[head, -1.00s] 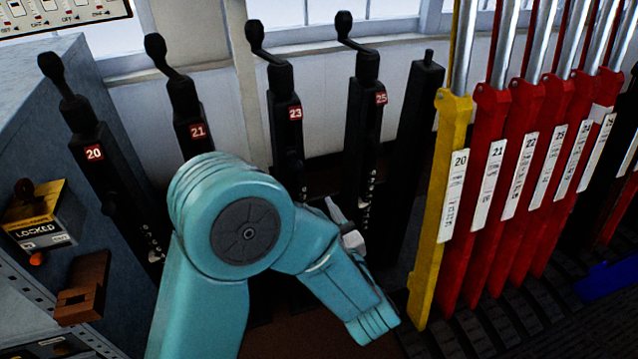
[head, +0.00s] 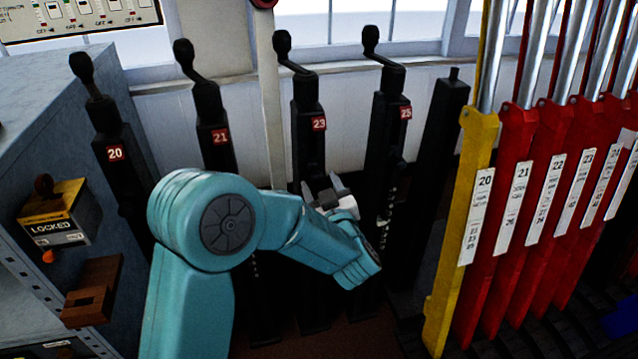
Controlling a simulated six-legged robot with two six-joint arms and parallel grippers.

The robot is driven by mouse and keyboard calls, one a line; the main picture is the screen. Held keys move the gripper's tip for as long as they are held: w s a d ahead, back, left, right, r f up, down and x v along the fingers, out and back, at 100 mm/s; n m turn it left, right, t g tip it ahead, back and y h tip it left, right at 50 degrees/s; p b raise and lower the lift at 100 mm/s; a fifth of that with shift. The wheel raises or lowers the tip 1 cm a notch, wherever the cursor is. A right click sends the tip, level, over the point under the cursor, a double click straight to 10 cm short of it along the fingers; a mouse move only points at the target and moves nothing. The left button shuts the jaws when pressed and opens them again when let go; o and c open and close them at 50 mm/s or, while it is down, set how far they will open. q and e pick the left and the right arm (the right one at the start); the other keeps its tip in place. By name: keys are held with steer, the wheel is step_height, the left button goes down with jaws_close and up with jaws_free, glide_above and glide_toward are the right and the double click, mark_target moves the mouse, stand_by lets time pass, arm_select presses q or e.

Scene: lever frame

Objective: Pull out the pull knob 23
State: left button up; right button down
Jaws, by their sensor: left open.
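The black post labelled 23 (head: 309,143) stands left of centre in the head view, with a red number plate and a crank handle (head: 285,46) on top. My left arm comes in from the lower left. Its grey gripper (head: 327,188) is in front of the lower part of post 23, below the number plate. The gripper is open, and nothing shows between its fingers. I cannot make out the pull knob itself; the gripper and arm cover part of the post. My right gripper is not in view.
Similar posts stand on both sides: 20 (head: 120,155), 21 (head: 213,125) and 25 (head: 387,130). Right of them are a yellow lever (head: 470,190) and several red levers (head: 513,190). A box marked LOCKED (head: 55,222) is on the grey cabinet at left.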

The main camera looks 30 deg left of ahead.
arm_select(q)
steer(key=shift+x, duration=0.9)
jaws_close()
steer(key=shift+v, duration=1.3)
steer(key=shift+f, duration=0.1)
steer(key=shift+c, duration=0.3)
jaws_free()
steer(key=shift+o, duration=0.3)
steer(key=shift+s+d, duration=0.1)
